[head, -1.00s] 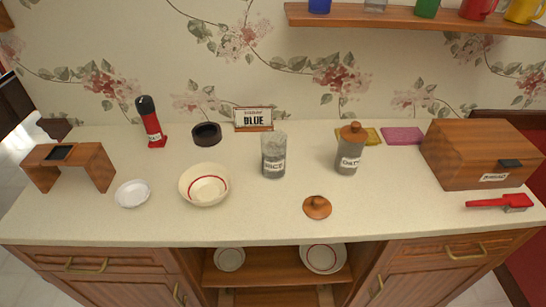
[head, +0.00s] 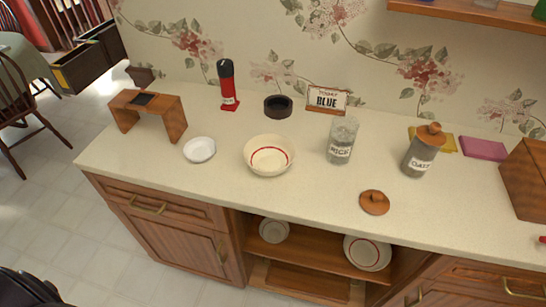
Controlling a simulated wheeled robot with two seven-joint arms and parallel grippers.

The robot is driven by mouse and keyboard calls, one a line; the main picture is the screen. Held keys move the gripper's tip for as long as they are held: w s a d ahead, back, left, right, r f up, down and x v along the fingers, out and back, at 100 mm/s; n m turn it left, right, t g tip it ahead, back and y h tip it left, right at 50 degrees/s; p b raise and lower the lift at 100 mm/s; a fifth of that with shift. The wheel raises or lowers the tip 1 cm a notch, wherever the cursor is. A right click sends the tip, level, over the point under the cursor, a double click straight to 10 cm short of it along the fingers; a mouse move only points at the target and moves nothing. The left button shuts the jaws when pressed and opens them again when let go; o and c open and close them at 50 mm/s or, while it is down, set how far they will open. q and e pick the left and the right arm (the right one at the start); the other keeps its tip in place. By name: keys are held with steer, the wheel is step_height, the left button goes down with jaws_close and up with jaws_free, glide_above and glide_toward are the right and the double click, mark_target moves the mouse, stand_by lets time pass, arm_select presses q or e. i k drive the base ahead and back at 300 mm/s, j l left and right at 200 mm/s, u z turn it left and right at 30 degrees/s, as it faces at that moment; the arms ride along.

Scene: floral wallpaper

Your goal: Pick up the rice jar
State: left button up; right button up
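The rice jar (head: 341,141) is a clear glass jar with a "RICE" label, standing upright and open-topped on the counter, right of the cream bowl. A round wooden lid with a knob (head: 374,202) lies on the counter in front of it and to the right. A similar jar labelled "OATS" (head: 419,154), with its wooden lid on, stands to the right. Neither of my grippers can be made out. A dark shape at the bottom left corner may be part of me.
A cream bowl with a red ring (head: 287,170) and a white saucer (head: 200,149) stand left of the jar. Behind are a "TODAY BLUE" sign (head: 326,100), a dark round holder (head: 278,107) and a red bottle (head: 228,88). A wooden stand (head: 170,113) is at left, a wooden box (head: 526,178) at right.

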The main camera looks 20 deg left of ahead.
mark_target(344, 128)
steer(key=k+l+u, duration=0.15)
steer(key=l+u, duration=0.25)
steer(key=k+l+u, duration=0.2)
steer(key=u, duration=0.2)
